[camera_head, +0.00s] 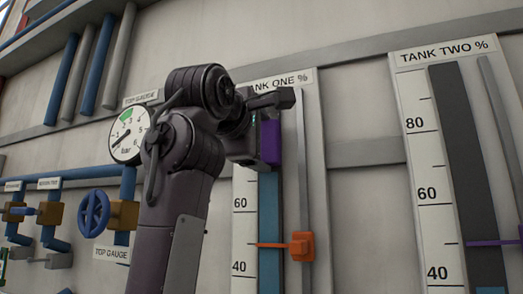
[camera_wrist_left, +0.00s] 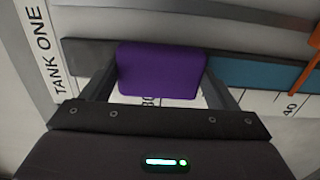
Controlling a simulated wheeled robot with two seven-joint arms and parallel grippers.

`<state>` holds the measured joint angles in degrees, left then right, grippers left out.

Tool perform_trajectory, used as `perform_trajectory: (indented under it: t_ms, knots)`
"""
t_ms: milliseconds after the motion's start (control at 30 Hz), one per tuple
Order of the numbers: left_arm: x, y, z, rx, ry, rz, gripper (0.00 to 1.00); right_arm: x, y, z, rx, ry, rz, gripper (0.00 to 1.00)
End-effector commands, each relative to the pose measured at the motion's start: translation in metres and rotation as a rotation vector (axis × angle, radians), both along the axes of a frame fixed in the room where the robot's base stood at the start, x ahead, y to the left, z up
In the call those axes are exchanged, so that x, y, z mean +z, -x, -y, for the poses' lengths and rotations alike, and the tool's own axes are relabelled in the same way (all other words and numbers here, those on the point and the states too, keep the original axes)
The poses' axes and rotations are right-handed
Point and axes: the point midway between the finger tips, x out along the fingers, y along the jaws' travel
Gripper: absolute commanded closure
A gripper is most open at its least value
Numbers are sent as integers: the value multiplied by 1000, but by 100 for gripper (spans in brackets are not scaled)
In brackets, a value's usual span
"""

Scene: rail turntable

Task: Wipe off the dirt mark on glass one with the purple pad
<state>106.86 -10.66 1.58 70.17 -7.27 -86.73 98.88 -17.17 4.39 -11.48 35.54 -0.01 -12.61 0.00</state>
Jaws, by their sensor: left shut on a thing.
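The purple pad (camera_head: 270,141) is held between the fingers of my left gripper (camera_head: 266,128), over the upper part of glass one (camera_head: 269,225). In the left wrist view the pad (camera_wrist_left: 162,70) lies between the two dark fingers of the gripper (camera_wrist_left: 160,88) and covers part of the glass. Glass one's blue column (camera_wrist_left: 255,75) shows to the pad's right there. I cannot tell whether the pad touches the glass. No dirt mark is visible; the pad and arm hide part of the glass. My right gripper is out of view.
An orange pointer (camera_head: 301,246) stands at the right of glass one, between 40 and 60. The tank two scale (camera_head: 422,150) is farther right. A round gauge (camera_head: 127,135), blue handwheel (camera_head: 94,213) and pipes are on the wall at left.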

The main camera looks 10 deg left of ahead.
Motion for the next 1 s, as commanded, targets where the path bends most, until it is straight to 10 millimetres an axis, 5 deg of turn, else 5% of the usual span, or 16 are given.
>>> perform_trajectory:
  t_ms: [1000]
  knots:
    - [60,-4,1,0,0,0,37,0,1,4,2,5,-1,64]
